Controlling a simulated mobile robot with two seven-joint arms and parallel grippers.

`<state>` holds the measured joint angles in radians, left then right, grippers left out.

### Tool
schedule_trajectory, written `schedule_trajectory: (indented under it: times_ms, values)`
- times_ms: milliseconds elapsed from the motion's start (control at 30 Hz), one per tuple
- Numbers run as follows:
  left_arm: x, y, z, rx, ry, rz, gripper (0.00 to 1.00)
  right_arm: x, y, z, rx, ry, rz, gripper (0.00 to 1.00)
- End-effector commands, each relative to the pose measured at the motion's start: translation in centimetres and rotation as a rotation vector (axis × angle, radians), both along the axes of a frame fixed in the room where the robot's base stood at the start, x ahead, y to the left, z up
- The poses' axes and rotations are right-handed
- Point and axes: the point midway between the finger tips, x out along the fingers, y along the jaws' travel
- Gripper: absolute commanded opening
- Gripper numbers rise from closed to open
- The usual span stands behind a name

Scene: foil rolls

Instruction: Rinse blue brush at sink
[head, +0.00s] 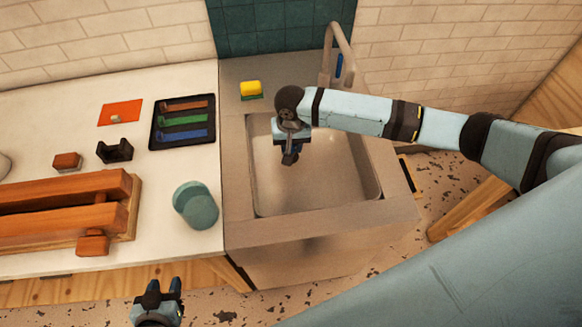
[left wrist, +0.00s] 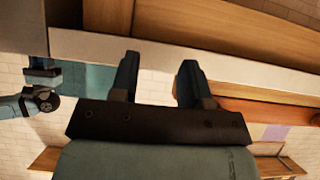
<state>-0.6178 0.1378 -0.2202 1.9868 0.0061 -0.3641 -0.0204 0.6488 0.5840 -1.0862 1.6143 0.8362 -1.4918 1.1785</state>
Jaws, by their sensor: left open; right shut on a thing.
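My right gripper (head: 290,157) points down over the sink basin (head: 335,180), below the level of its back rim. It is shut on what looks like the blue brush, a small dark blue shape mostly hidden by the fingers and wrist. The tap (head: 338,50) rises at the back of the sink, right of that gripper, with a blue part beside it. I cannot see running water. My left gripper (head: 162,287) is open and empty in front of the counter; its two fingers also show apart in the left wrist view (left wrist: 157,80).
A black tray (head: 153,143) with red-brown, green and blue strips lies on the counter (head: 60,108). A teal cup (head: 196,205) stands near the sink's left edge. A wooden rack (head: 60,210) fills the left counter.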

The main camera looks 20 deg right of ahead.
Motion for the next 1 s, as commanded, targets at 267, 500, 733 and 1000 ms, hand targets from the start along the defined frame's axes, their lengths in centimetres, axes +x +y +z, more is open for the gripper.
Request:
schedule_trajectory:
  times_ms: [267, 500, 733, 1000]
  values:
    - [-0.2, 0.2, 2.6, 0.002, 0.003, 0.007, 0.43, 0.0, 0.0, 2.6, 0.000, -0.001, -0.001, 0.06]
    - [-0.6, 0.3, 3.4, -0.005, 0.013, 0.021, 0.43, 0.0, 0.0, 4.3, 0.000, -0.001, 0.000, 0.06]
    - [-0.7, 0.0, 3.6, -0.023, 0.025, 0.042, 0.43, 0.0, 0.0, 5.5, 0.000, -0.001, 0.000, 0.06]
    - [-0.1, 0.3, 3.4, -0.019, 0.020, 0.045, 0.43, 0.0, 0.0, 5.5, 0.000, -0.001, 0.000, 0.06]
